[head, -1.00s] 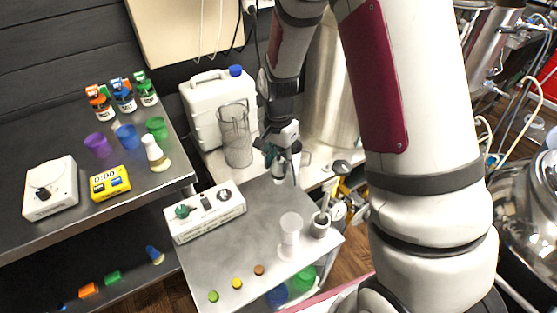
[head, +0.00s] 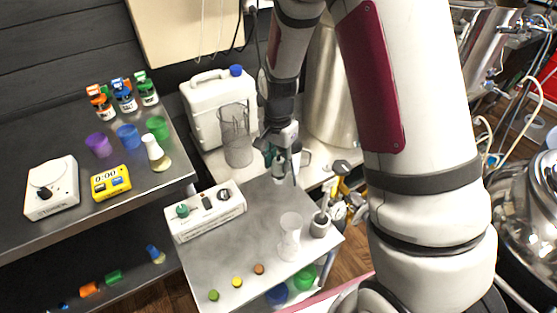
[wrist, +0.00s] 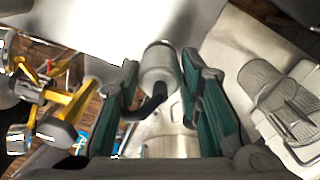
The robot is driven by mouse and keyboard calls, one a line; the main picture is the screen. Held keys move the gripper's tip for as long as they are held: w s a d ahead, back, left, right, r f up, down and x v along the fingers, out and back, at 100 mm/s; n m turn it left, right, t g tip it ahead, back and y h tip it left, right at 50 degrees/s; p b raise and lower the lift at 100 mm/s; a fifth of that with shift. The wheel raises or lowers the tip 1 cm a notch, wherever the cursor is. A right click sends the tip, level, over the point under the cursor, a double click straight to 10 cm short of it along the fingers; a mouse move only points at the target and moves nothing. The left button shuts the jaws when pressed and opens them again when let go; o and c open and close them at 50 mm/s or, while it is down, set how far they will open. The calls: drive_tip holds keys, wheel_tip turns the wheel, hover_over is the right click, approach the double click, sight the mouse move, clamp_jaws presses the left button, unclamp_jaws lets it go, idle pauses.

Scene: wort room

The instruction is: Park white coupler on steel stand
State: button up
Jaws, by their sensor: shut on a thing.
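A pale, whitish cylinder with a dark bent end, likely the white coupler (wrist: 158,66), sits between my green-padded fingers in the wrist view. My gripper (wrist: 163,75) is shut on it. In the head view my gripper (head: 280,160) hangs over the back edge of the grey-topped cart, and the held piece is too small to make out. I cannot tell for sure which thing is the steel stand. A small grey holder (head: 320,228) with a rod in it stands at the cart's right edge, apart from my gripper.
A wire mesh cylinder (head: 236,140) and white jug (head: 205,110) stand behind, left of my gripper. The cart's middle is clear.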

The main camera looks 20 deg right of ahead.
sight(278, 160)
drive_tip(key=shift+f+b, duration=0.3)
drive_tip(key=shift+f, duration=0.3)
drive_tip(key=o, duration=0.9)
drive_tip(key=shift+r+p, duration=2.75)
drive_tip(key=shift+r, duration=2.8)
